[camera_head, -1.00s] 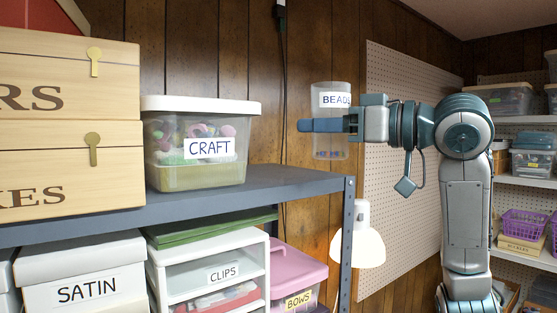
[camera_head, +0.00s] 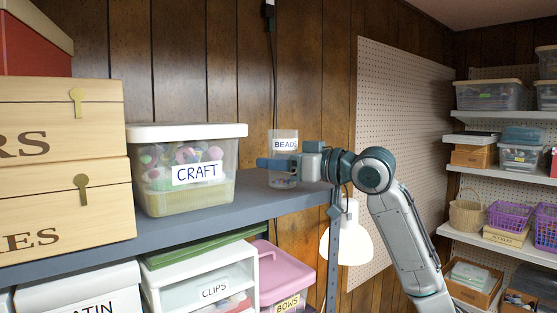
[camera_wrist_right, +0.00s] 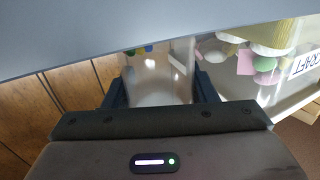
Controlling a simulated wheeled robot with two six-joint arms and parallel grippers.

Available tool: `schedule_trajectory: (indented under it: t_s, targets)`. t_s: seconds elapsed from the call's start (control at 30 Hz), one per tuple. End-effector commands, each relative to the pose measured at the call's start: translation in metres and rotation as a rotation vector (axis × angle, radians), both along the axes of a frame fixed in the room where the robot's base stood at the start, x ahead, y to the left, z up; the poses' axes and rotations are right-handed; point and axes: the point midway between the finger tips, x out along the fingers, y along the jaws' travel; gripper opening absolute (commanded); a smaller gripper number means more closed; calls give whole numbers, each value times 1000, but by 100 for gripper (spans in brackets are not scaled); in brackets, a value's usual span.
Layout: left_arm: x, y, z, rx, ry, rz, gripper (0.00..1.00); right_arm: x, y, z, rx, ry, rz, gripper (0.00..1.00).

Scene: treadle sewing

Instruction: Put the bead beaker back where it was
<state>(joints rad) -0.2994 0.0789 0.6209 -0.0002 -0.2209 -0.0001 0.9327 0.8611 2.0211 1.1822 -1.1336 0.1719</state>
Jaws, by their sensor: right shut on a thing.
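The clear bead beaker (camera_head: 284,144), labelled "BEADS", is upright at the right end of the grey upper shelf (camera_head: 240,200), to the right of the CRAFT box. A few blue beads show low in it. My right gripper (camera_head: 284,164) is shut around the middle of the beaker, coming in from the right. In the right wrist view the beaker (camera_wrist_right: 160,75) sits between the two fingers, with coloured beads at its far end by the grey shelf (camera_wrist_right: 60,50). I cannot tell whether its base touches the shelf. My left gripper is not in view.
The clear CRAFT box (camera_head: 185,185) with a white lid stands left of the beaker, a gap between them. Wooden boxes (camera_head: 60,165) are further left. A white lamp (camera_head: 346,235) hangs below the shelf's right end. A pegboard (camera_head: 400,130) is behind my arm.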

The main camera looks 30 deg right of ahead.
Motion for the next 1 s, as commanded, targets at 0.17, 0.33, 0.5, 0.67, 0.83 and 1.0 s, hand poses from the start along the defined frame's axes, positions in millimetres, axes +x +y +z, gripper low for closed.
schedule_trajectory:
  t_s: [0.17, 0.33, 0.5, 0.67, 0.83, 1.0]
  targets:
    - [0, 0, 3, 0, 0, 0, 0, 0, 0, -6, -1, 0, 0, 28]
    - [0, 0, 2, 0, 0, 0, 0, -1, 0, -6, 0, -1, 1, 28]
    - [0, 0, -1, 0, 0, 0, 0, -1, 0, -10, 0, 0, 1, 28]
    - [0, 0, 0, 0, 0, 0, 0, -1, 0, -9, 0, -1, 1, 74]
    - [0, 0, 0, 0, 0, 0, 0, -1, 0, -9, 0, -1, 1, 74]
    - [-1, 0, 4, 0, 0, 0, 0, -1, 0, -3, 0, -1, 1, 74]
